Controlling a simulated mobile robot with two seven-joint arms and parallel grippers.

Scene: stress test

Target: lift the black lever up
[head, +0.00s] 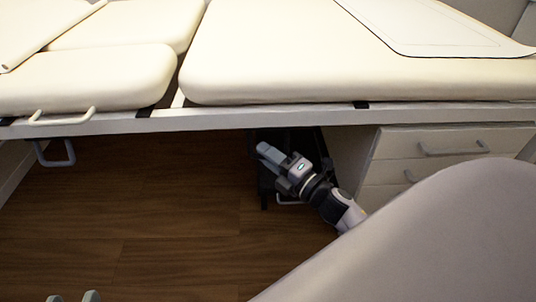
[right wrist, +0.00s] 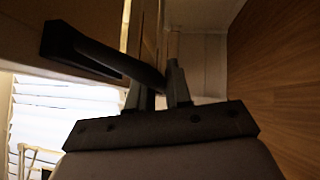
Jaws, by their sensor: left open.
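The black lever (right wrist: 95,52) is a dark bar in the right wrist view. It slants from the upper left down to the fingers of my right gripper (right wrist: 158,82). Its lower end overlaps the fingers, which stand a little apart; whether they press on it I cannot tell. In the head view my right gripper (head: 266,152) is under the bed, in front of a dark frame, and the lever is not clear there. My left gripper (head: 75,297) shows only its two fingertips at the bottom left edge, apart, empty and far from the lever.
A cream padded bed (head: 320,55) on a pale frame spans the top of the head view. A drawer cabinet (head: 440,143) stands right of my right arm. Handles (head: 62,118) hang at the bed's left.

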